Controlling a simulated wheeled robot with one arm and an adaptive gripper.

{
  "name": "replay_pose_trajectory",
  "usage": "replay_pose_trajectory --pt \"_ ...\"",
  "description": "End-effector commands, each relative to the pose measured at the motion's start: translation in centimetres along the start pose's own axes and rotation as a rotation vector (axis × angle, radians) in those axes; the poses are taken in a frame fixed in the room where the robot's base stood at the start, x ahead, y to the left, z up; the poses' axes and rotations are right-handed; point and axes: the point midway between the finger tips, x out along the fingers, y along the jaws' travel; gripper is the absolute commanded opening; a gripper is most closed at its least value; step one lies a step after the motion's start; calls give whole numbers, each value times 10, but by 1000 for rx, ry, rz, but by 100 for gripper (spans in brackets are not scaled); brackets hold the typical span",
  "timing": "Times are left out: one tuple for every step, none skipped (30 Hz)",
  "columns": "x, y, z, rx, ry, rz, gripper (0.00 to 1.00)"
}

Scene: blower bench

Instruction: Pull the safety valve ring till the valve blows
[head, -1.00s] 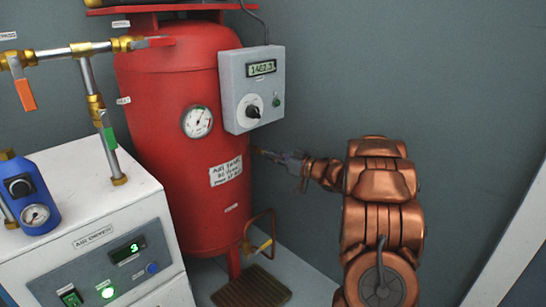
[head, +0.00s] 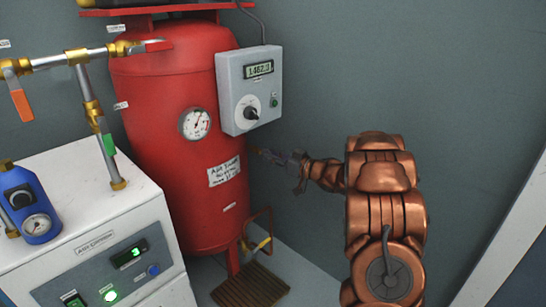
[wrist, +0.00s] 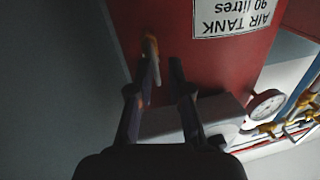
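A red air tank (head: 165,130) stands against the wall, with a small brass fitting (head: 254,149) on its right side. It looks like the safety valve. In the wrist view this brass fitting (wrist: 150,47) stands out from the tank at the tip of the left-hand finger. My gripper (head: 272,155) reaches in from the right, below the grey control box. In the wrist view my gripper (wrist: 164,63) has its two dark fingers partly apart, with a gap between the tips. I cannot tell whether a finger touches the fitting.
The grey control box (head: 233,80) sits just above my gripper. A white gauge (head: 195,123) and an "AIR TANK" label (head: 224,172) are on the tank. The white air dryer (head: 80,195) and piping are at left. A bent copper pipe (head: 268,222) is below.

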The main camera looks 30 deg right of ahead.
Motion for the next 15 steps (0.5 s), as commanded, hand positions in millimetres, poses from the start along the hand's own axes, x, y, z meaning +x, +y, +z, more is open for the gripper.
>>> replay_pose_trajectory --pt "0 0 -1 -1 0 1 26" --pt "0 0 -1 -1 0 1 29" --pt "0 0 0 0 0 1 32" --pt "0 0 0 0 0 2 32" --pt "0 1 0 0 -1 2 32" --pt "0 1 0 0 -1 2 32" --pt "0 1 0 0 -1 2 32" --pt "0 1 0 0 -1 2 32" --pt "0 1 0 0 -1 2 32" --pt "-1 1 0 0 -1 2 32" --pt "-1 1 0 0 -1 2 32" --pt "-2 1 0 0 -1 3 32" --pt "-3 1 0 0 -2 3 32" --pt "-4 1 0 0 -2 3 32" --pt "-7 2 0 0 -2 4 32"
